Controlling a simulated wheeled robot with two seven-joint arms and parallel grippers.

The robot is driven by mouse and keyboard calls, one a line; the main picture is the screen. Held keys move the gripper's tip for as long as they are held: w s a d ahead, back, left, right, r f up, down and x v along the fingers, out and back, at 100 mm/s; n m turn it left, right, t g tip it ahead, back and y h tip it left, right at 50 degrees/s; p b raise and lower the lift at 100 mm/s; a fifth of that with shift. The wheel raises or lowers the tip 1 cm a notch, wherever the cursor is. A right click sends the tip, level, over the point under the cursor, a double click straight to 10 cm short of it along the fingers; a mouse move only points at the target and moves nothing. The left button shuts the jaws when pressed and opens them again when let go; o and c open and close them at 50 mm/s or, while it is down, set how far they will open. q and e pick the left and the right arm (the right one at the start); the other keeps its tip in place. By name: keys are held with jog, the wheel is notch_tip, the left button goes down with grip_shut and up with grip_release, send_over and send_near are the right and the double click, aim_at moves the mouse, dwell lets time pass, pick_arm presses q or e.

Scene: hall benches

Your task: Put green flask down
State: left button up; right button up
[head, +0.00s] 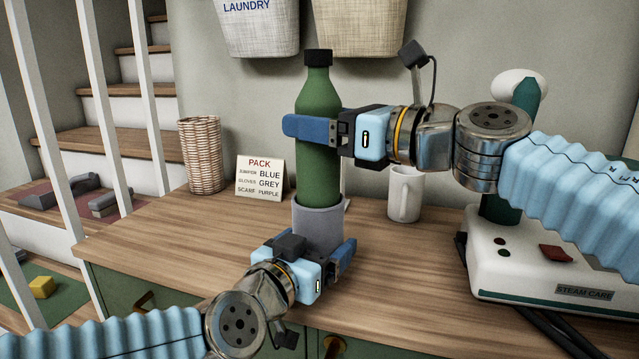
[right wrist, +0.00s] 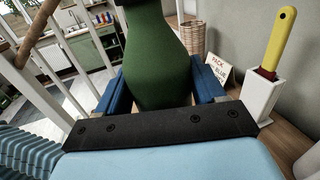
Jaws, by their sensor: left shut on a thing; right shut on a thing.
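The green flask (head: 318,105) has a black cap and stands upright, its lower end inside a grey cup-like holder (head: 318,222) above the bench. My right gripper (head: 318,131) is shut on the flask's middle from the right. In the right wrist view the flask (right wrist: 158,55) fills the space between the blue fingers. My left gripper (head: 325,262) is lower and shut on the grey holder. The flask's base is hidden inside the holder. I cannot tell whether the holder touches the bench.
The wooden bench (head: 170,235) has free room at left. A PACK sign (head: 260,178), wicker basket (head: 202,155) and white mug (head: 405,194) stand behind. A steam care machine (head: 545,255) is at right. Laundry baskets (head: 258,25) hang above.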

aim_at(337, 186)
notch_tip(337, 186, down, 8)
jog(key=shift+f, duration=0.15)
jog(key=shift+f, duration=0.1)
jog(key=o, duration=1.4)
jog(key=shift+f, duration=0.1)
jog(key=shift+r, duration=0.2)
pick_arm(q)
jog(key=o, duration=0.8)
pick_arm(e)
jog(key=v, duration=1.2)
jog(key=shift+f, duration=0.1)
